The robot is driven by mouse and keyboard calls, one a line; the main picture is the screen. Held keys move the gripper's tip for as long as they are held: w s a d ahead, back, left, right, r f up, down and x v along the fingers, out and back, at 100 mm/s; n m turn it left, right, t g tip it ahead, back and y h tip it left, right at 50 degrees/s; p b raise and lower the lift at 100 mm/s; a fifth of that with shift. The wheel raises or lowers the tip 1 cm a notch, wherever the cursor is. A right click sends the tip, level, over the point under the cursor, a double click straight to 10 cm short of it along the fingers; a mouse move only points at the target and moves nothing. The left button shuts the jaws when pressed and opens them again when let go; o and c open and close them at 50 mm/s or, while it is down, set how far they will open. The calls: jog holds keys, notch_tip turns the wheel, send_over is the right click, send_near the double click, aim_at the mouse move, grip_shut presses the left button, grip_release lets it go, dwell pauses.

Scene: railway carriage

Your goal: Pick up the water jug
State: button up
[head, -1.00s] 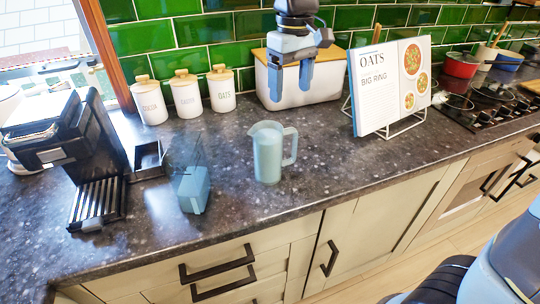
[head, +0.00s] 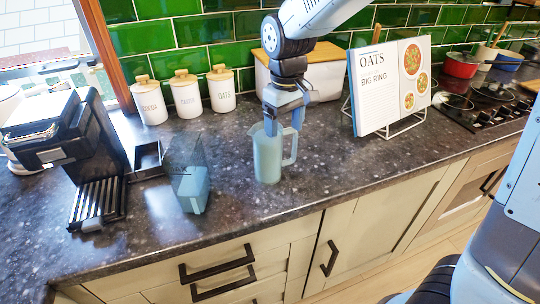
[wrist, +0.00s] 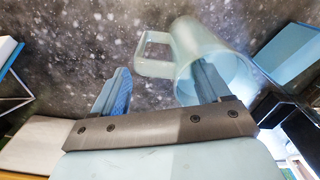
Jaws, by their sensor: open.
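The water jug (head: 266,162) is pale blue-green and stands upright on the dark speckled counter, its handle to the right. My gripper (head: 284,124) is over the jug's top, pointing down, open and empty. In the wrist view the jug (wrist: 192,45) shows with its handle between the two fingers of my gripper (wrist: 162,78). One finger overlaps the jug's mouth and the other is outside, past the handle. I cannot tell whether either finger touches the jug or how deep it reaches.
White canisters (head: 186,97), a lidded bin (head: 328,84) and a cookbook on a stand (head: 375,95) are behind. The counter (head: 350,165) right of the jug is clear.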

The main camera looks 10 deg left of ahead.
notch_tip(320, 180, down, 3)
jog(key=shift+f, duration=0.1)
grip_shut()
dwell(0.8)
